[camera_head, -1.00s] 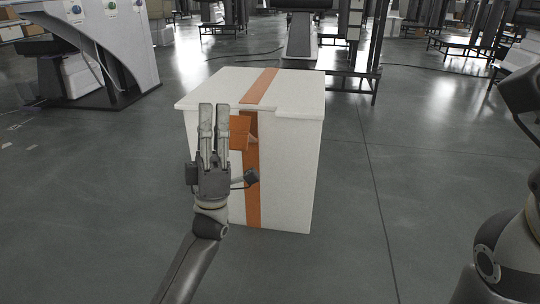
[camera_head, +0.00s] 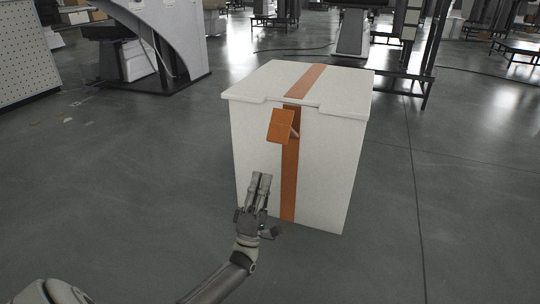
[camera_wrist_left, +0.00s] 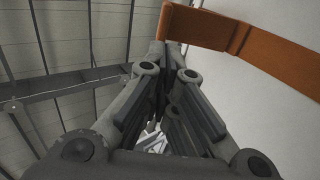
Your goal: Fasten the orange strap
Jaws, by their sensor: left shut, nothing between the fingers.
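A white lidded box (camera_head: 330,170) stands on the floor ahead. An orange strap (camera_head: 290,180) runs over its lid and down its front face. An orange flap of the strap (camera_head: 281,126) sticks out from the front just under the lid, tilted outward. My left gripper (camera_head: 261,174) is shut and empty, fingers pointing up, in front of the box's lower front and below the flap. In the left wrist view the shut fingers (camera_wrist_left: 172,50) point toward the orange flap (camera_wrist_left: 205,27); I cannot tell if they touch it. My right gripper is not in view.
Grey open floor (camera_head: 130,190) surrounds the box. A grey curved workstation (camera_head: 165,40) stands at the back left, beside a perforated panel (camera_head: 25,60). Dark metal frames (camera_head: 430,50) stand behind the box at the right.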

